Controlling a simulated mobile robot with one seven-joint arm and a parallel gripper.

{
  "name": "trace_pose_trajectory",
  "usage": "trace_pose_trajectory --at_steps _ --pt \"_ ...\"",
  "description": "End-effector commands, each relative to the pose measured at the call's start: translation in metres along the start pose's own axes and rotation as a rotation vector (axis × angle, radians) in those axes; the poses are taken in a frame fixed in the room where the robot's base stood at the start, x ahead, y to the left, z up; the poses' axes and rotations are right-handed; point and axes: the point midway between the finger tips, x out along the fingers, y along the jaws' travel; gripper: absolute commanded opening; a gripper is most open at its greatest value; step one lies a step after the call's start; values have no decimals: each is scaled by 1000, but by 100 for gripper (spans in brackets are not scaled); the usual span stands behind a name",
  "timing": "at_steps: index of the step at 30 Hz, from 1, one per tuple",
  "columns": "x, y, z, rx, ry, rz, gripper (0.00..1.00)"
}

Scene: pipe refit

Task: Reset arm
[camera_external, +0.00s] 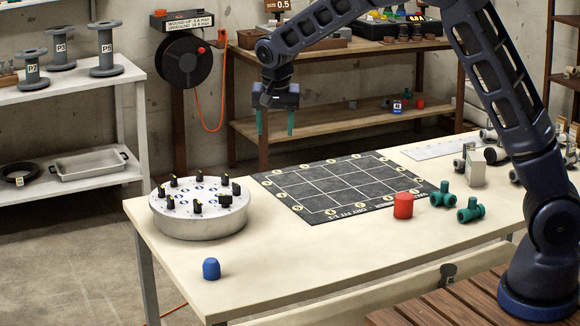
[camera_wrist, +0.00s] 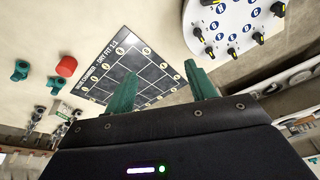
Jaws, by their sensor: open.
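My gripper (camera_external: 275,122) hangs in the air above the back left of the table, fingers pointing down. Its two green fingers are apart with nothing between them; they also show in the wrist view (camera_wrist: 163,92). Below and to the right lies the black gridded dry-fit mat (camera_external: 345,185), with its squares empty. A red cylinder (camera_external: 403,205) stands at the mat's front right edge. Two green pipe fittings (camera_external: 470,210) lie right of it. A blue capped piece (camera_external: 211,268) stands at the table's front left.
A round white turntable (camera_external: 200,222) with several black-and-yellow pegs stands at the table's left end. Grey metal fittings (camera_external: 476,168) and a white ruled strip (camera_external: 440,147) lie at the right. Shelves (camera_external: 340,110) stand behind. The table's front middle is clear.

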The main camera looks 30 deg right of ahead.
Motion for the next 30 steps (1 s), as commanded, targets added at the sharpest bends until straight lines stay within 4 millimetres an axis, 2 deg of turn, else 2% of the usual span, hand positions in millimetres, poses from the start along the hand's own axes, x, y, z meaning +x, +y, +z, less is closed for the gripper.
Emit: trace_pose_trajectory --at_steps 1,6,14,23,30 --pt "-11 18 -7 2 -15 -12 55" --pt "-41 71 -18 -22 -53 -46 55" --pt "-86 151 -21 -72 -87 -104 55" --pt "-134 238 -4 -148 -84 -167 55" --pt "-165 303 23 -217 -55 -200 55"
